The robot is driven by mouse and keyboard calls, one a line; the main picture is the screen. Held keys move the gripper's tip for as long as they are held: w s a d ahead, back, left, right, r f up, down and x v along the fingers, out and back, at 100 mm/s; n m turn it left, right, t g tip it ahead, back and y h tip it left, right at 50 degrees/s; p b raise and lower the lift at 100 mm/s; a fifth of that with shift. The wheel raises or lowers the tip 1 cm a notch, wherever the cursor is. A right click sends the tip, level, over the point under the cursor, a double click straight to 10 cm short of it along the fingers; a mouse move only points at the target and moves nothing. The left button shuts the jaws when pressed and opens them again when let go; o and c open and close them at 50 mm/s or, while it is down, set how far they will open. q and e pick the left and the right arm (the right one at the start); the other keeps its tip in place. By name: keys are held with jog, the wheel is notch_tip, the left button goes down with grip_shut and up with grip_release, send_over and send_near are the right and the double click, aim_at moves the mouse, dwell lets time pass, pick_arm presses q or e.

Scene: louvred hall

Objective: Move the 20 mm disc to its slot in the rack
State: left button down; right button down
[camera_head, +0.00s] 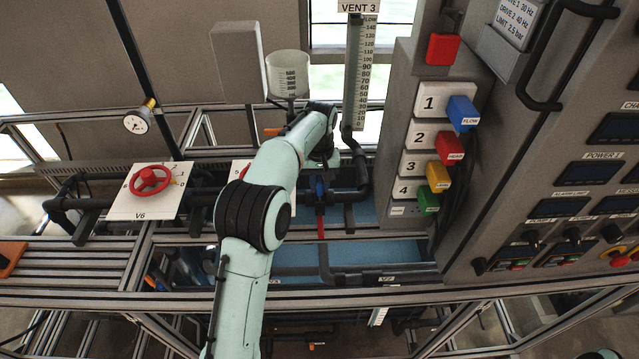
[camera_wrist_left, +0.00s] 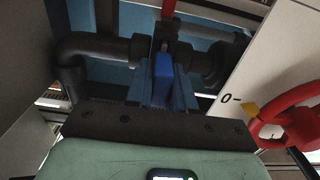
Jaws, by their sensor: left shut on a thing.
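My left gripper (camera_head: 320,185) is low over the pipework, beyond my forearm in the head view. In the left wrist view my left gripper (camera_wrist_left: 161,85) is shut on a narrow blue piece (camera_wrist_left: 162,78) between its two fingers. I cannot tell whether this piece is the 20 mm disc; no round face or size mark shows. A red bar (camera_head: 320,228) lies just in front of the gripper, and its end (camera_wrist_left: 168,9) shows in the wrist view. No slotted disc rack can be made out. My right gripper is not in view.
Dark pipes (camera_wrist_left: 95,48) run close beside the fingers. A red handwheel (camera_wrist_left: 290,118) is at the right in the wrist view. Another red handwheel (camera_head: 150,180) is on the V6 plate. A numbered panel (camera_head: 420,135) with coloured tags and a clear measuring tube (camera_head: 356,75) stand to the right.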

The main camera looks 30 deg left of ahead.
pick_arm(q)
jog(key=shift+r, duration=0.1)
jog(key=shift+w+r, duration=0.1)
jog(key=shift+r, duration=0.55)
notch_tip(320, 180, up, 9)
jog(key=shift+f+p, duration=0.1)
jog(key=shift+p, duration=0.25)
jog(key=shift+s, duration=0.2)
